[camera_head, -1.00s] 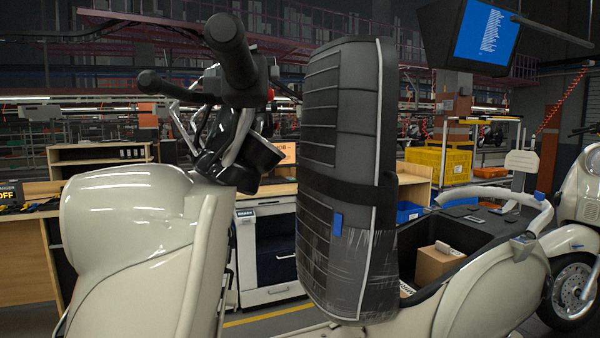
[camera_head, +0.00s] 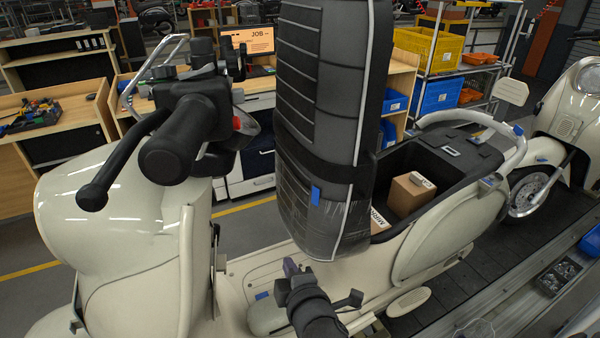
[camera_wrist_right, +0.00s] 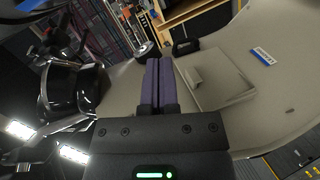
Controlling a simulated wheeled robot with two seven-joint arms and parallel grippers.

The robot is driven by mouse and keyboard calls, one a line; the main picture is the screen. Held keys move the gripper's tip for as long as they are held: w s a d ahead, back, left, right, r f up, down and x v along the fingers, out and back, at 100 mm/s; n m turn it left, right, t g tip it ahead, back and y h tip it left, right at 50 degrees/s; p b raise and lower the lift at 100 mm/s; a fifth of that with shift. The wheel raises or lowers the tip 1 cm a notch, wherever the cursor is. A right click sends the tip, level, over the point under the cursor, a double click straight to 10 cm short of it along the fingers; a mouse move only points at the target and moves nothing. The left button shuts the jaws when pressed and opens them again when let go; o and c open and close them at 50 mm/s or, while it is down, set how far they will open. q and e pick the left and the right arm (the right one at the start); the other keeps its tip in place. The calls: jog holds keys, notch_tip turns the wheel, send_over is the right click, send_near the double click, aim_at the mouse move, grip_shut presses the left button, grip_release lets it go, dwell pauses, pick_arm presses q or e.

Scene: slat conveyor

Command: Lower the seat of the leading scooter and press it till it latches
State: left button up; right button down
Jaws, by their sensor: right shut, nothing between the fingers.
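The leading scooter (camera_head: 125,215) is cream coloured and fills the left and middle of the head view. Its dark grey seat (camera_head: 340,120) stands raised, nearly upright, with clear wrap around its lower part and a blue tab on it. The open storage well (camera_head: 390,232) behind the seat holds a small cardboard box (camera_head: 408,194). My right gripper (camera_head: 291,268) is below the seat, over the scooter's floor area, apart from the seat. In the right wrist view its purple fingers (camera_wrist_right: 160,80) are together and empty, above a cream body panel. My left gripper does not show.
A second cream scooter (camera_head: 578,110) stands behind at the right. Beyond the leading scooter are a wooden workbench (camera_head: 20,165) and a rack with yellow (camera_head: 425,48) and blue crates. The handlebar (camera_head: 185,130) juts up left of the seat.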

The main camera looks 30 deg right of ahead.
aim_at(304, 160)
notch_tip(304, 160, up, 16)
jog(key=d+n+t+h+p, duration=0.1)
jog(key=d+t+h+p, duration=0.1)
jog(key=t+p, duration=0.1)
jog(key=w+d, duration=0.2)
jog(key=w, duration=0.1)
jog(key=w+d+p, duration=0.1)
jog(key=w+d, duration=0.1)
jog(key=w, duration=0.1)
jog(key=w+d+p, duration=0.1)
jog(key=w+d, duration=0.1)
jog(key=w, duration=0.1)
jog(key=shift+w+d+f, duration=0.2)
jog(key=shift+w, duration=0.05)
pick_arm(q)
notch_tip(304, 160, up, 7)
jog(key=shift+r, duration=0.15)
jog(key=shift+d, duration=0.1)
pick_arm(e)
jog(key=shift+w, duration=0.1)
